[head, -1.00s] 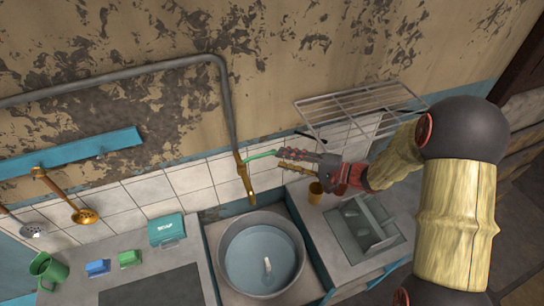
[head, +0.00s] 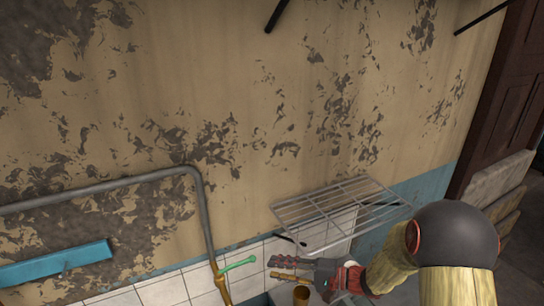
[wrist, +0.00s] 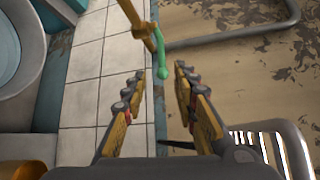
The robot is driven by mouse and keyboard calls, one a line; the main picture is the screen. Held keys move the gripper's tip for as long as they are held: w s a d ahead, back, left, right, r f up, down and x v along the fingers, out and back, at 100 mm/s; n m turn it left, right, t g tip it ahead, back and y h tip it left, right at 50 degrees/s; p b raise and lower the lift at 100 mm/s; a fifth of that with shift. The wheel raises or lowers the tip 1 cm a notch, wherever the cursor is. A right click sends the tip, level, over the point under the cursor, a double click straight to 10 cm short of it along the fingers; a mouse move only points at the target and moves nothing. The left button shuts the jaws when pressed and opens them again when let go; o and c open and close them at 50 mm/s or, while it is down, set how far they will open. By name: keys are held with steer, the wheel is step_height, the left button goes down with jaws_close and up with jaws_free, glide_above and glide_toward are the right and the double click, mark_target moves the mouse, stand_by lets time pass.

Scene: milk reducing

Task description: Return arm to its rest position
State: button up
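My gripper (head: 271,268) is in front of the tiled wall, left of and below the wire rack, at the bottom of the head view. In the wrist view my gripper (wrist: 158,78) has its two yellow-and-black fingers apart with nothing held between them. The green tap handle (wrist: 159,58) shows just beyond the gap between the fingertips. My arm runs from the gripper to the right, up to a dark round joint.
A brass tap (head: 220,284) on a grey pipe (head: 195,200) is left of the gripper. A wire rack (head: 340,210) is on the wall above it. A copper cup (head: 301,294) is below. The sink (wrist: 30,50) shows at the wrist view's left.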

steer(key=s+d+f+g+h+b, duration=0.1)
steer(key=s+d+f+g+h, duration=0.2)
steer(key=s, duration=0.6)
steer(key=s+d+f+g+h+b, duration=0.1)
steer(key=s+d+f+g+h, duration=0.2)
steer(key=s, duration=0.7)
steer(key=s+d+r+n+t+h+b, duration=0.5)
steer(key=s+d+r+t+h+b, duration=0.1)
steer(key=s+d+r+h+b, duration=0.2)
steer(key=d+h+b, duration=0.1)
steer(key=d+b, duration=0.1)
steer(key=shift+s+d+r+n+t+h+b, duration=0.15)
steer(key=shift+r+n+t+h+b, duration=0.15)
steer(key=shift+r+n, duration=0.1)
